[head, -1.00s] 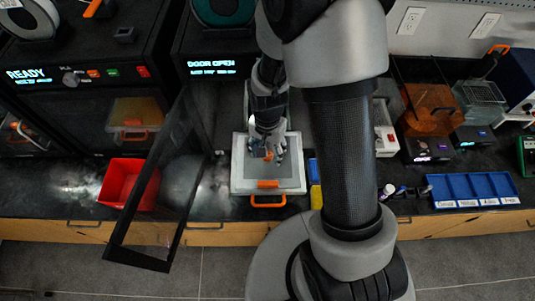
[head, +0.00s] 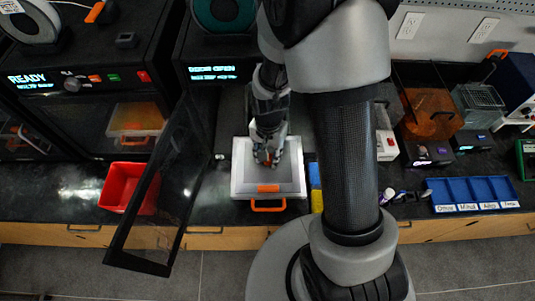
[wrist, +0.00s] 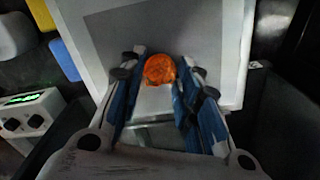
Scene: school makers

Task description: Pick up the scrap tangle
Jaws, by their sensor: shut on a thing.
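The scrap tangle (wrist: 160,69) is a small rounded orange clump. In the wrist view it sits between the fingertips of my gripper (wrist: 160,76). My gripper is shut on it. In the head view my gripper (head: 267,160) points down into a white tray (head: 238,180) with a grey floor and an orange front handle. Only a small orange-red bit of the tangle shows there between the fingers. I cannot tell whether the tangle still touches the tray floor. The tray wall also shows in the wrist view (wrist: 90,60).
A dark printer door (head: 160,190) stands swung open left of the tray. A red bin (head: 118,187) sits on the counter beyond it. A blue divided organizer (head: 470,191) with labels lies at the right. Blue and yellow items stand close to the tray's right side.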

